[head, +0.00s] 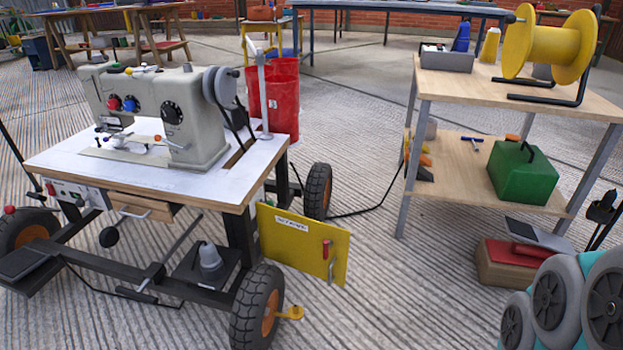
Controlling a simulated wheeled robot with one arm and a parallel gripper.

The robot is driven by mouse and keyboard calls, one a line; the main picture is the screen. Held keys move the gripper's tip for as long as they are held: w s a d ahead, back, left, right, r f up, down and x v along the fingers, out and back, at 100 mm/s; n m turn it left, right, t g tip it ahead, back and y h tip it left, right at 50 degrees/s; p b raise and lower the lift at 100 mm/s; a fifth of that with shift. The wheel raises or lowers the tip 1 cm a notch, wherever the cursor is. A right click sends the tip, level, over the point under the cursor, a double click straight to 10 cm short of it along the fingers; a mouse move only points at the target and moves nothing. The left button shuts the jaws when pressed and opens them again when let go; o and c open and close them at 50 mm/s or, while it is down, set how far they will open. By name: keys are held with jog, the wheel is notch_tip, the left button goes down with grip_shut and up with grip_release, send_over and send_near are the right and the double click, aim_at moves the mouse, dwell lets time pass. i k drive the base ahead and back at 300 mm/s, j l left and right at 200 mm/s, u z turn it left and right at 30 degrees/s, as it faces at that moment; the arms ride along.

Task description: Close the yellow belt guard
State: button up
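The yellow belt guard (303,246) is a flat panel at the right side of the sewing machine's wheeled table (85,158). It stands upright, low beside the frame, and swings out to the right, away from the table. It carries a white label, a red handle (326,249) and a grey latch-like piece (331,270) near its right edge. The grey sewing machine (190,105) stands on the table, with its handwheel and belt at the right end above the guard. The guard's left edge meets the table frame. My gripper is not in view.
A black wheel (258,308) stands just in front of the guard, another behind it. A wooden shelf cart (450,180) with a yellow spool (545,48) is at right. A cable crosses the ribbed floor (400,290), which is mostly clear between them.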

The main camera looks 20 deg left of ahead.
aim_at(293, 240)
jog(key=i+u, duration=0.6)
jog(key=u, duration=0.2)
jog(key=i+l+u, duration=0.15)
jog(key=u, duration=0.2)
jog(key=i+l+u, duration=0.1)
jog(key=l+u, duration=0.85)
jog(key=l, duration=0.25)
